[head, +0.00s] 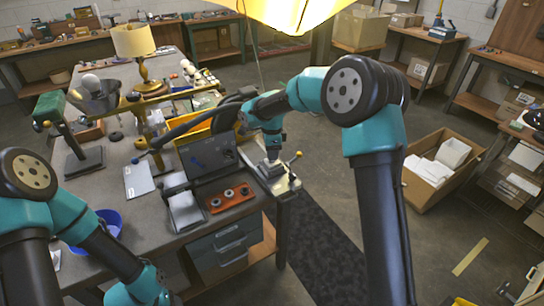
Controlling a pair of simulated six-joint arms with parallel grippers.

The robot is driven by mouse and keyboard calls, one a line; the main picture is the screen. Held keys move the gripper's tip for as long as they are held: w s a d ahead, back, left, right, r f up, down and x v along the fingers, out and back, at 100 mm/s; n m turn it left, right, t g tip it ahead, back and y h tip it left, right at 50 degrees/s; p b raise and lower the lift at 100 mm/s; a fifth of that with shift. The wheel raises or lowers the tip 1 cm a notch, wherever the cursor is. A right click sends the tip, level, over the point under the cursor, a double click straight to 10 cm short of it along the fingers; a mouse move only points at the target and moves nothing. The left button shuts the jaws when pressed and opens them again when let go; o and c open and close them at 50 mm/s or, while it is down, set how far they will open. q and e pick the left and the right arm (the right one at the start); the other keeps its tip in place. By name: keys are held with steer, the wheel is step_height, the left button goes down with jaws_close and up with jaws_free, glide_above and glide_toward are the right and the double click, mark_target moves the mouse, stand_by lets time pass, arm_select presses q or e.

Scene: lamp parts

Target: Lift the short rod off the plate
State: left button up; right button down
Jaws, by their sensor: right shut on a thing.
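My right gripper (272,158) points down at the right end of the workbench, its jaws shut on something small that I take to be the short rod. The rod itself is too small and too covered by the jaws to make out. Just below the jaws are a grey metal block and a pale flat piece (291,186) at the bench corner; I cannot tell which is the plate, nor whether the rod touches it. My left arm comes in at the lower left, and its gripper is out of the picture below.
A dark upright panel (208,150) and a red-orange block with round holes (231,198) stand left of the right gripper. A lamp with a yellow shade (132,41) and a blue bowl (109,221) are further left. An open carton (443,168) stands on the floor at right.

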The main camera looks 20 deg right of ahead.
steer(key=s+a+r, duration=0.1)
steer(key=s+a, duration=0.1)
steer(key=s, duration=0.5)
steer(key=s+a+r, duration=0.1)
steer(key=s+a, duration=0.1)
steer(key=s, duration=0.6)
steer(key=shift+s+a, duration=0.15)
steer(key=shift+a, duration=0.1)
